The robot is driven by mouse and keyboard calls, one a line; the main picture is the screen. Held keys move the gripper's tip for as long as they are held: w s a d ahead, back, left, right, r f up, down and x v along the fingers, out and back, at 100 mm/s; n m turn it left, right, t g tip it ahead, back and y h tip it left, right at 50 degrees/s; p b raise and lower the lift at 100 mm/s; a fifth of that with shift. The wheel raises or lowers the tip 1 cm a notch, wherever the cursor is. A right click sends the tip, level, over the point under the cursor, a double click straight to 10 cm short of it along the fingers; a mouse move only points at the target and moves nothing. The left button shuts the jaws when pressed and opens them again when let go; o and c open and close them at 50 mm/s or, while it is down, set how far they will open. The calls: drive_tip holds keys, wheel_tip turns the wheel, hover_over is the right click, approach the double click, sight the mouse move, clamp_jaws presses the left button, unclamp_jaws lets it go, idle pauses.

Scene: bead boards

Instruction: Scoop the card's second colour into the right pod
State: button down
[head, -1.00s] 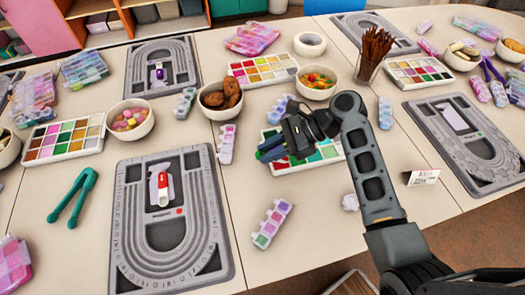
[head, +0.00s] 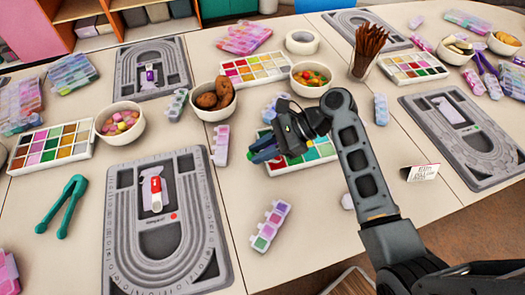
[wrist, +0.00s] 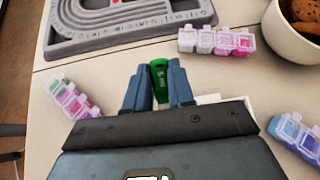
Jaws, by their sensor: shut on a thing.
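My gripper (head: 263,151) is shut on a green tool, seen in the wrist view between the blue fingers (wrist: 160,84). The gripper is over a tray of coloured beads (head: 321,150) and hides part of it. The tool's far end is hidden. A grey bead board (head: 164,262) lies left of the gripper. A red and white piece (head: 156,190) lies in its middle, between dark compartments. A folded white card (head: 424,172) with print too small to read stands at the right. Which pod is the right one is not clear.
Lidded bead boxes stand around the gripper: pink (head: 220,145), green and purple (head: 271,225), blue (wrist: 297,136). A bowl of brown lumps (head: 213,98), a bowl of beads (head: 310,78) and green tongs (head: 62,206) are nearby.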

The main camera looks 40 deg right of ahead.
sight(250, 155)
drive_tip(key=shift+r, duration=0.3)
drive_tip(key=shift+w+a+h, duration=0.1)
drive_tip(key=shift+a+h, duration=0.2)
drive_tip(key=shift+w+a+g+h+b, duration=0.25)
drive_tip(key=shift+a+g+h+b, duration=0.35)
drive_tip(key=shift+h, duration=0.6)
drive_tip(key=shift+a+r+h+p, duration=0.1)
drive_tip(key=shift+r+h+p, duration=0.35)
drive_tip(key=shift+p, duration=0.3)
drive_tip(key=shift+w+a+r+g+h+p, duration=0.2)
drive_tip(key=shift+h+p, duration=0.25)
drive_tip(key=shift+p, duration=0.5)
drive_tip(key=shift+s+a+g+h+p, duration=0.1)
drive_tip(key=shift+g+h+p, duration=0.25)
drive_tip(key=shift+p, duration=0.6)
